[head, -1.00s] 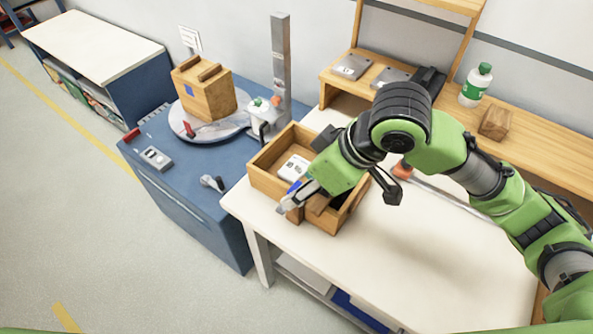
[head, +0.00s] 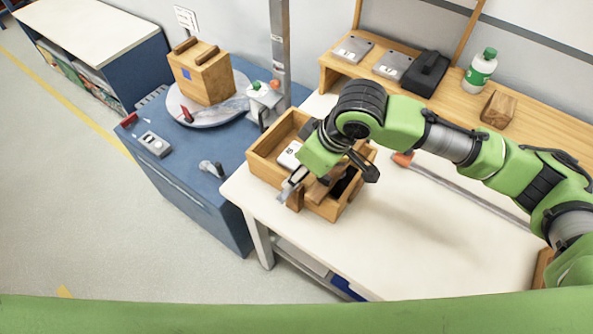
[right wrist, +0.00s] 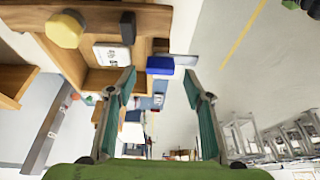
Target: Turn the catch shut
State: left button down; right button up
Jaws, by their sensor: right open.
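A small red lever (head: 187,115) stands at the front of the round turntable (head: 226,117) on the blue cabinet; it may be the catch, but its setting is too small to tell. A wooden box (head: 207,80) with a blue patch sits on the turntable. My right gripper (head: 290,186) is over the front edge of an open wooden tray (head: 262,172) on the white table, well away from the lever. In the right wrist view its fingers (right wrist: 160,85) are apart with nothing clearly held. A blue block (right wrist: 160,65) shows beyond them. My left gripper is not in view.
A metal post (head: 280,45) rises behind the turntable. A grey control box (head: 155,144) and a small knob (head: 210,168) sit on the cabinet top. A bottle (head: 479,69) and a wooden block (head: 499,109) stand on the shelf. The white table's front is clear.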

jog(key=x, duration=0.3)
jog(key=shift+a+f, duration=0.1)
jog(key=c, duration=1.1)
